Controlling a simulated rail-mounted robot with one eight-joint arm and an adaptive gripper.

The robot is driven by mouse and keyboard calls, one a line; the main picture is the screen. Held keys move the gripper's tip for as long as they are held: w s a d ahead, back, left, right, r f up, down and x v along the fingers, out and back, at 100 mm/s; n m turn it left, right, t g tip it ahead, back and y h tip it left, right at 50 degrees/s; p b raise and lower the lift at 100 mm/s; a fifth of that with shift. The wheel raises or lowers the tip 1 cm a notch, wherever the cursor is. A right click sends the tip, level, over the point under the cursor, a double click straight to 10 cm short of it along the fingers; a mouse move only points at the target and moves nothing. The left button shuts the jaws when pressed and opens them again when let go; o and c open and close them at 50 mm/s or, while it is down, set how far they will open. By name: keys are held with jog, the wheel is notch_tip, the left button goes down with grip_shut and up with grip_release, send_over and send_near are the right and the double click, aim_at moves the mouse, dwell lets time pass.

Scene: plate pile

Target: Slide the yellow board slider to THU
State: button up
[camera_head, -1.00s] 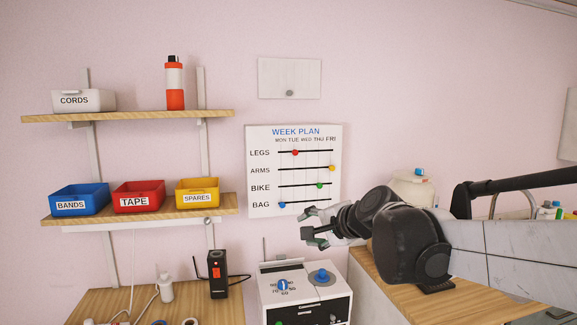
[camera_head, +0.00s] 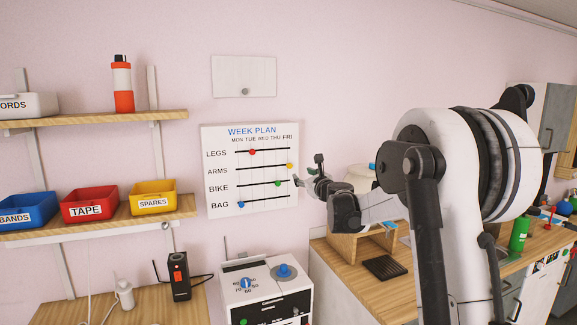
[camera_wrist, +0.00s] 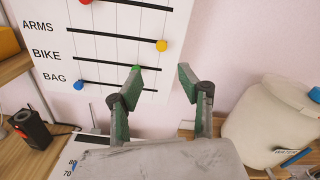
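The white WEEK PLAN board (camera_head: 222,141) hangs on the pink wall. Its yellow slider (camera_head: 290,166) sits at the right end of the ARMS line, under FRI. The yellow slider also shows in the wrist view (camera_wrist: 161,45). My gripper (camera_head: 307,169) is open and empty, just right of the board's right edge at about the height of the ARMS and BIKE rows. In the wrist view, its two fingers (camera_wrist: 159,69) point toward the board, spread apart, with the yellow slider ahead between them. I see no contact with the slider.
The red slider (camera_head: 252,152) is on LEGS, the green one (camera_head: 278,183) on BIKE, and the blue one (camera_head: 241,204) at the left of BAG. A white box with knobs (camera_head: 268,292) stands below. A pale container (camera_wrist: 268,122) stands right of my gripper.

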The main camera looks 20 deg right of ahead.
aim_at(290, 166)
jog(key=w+p, duration=0.3)
jog(key=w, duration=1.1)
grip_shut()
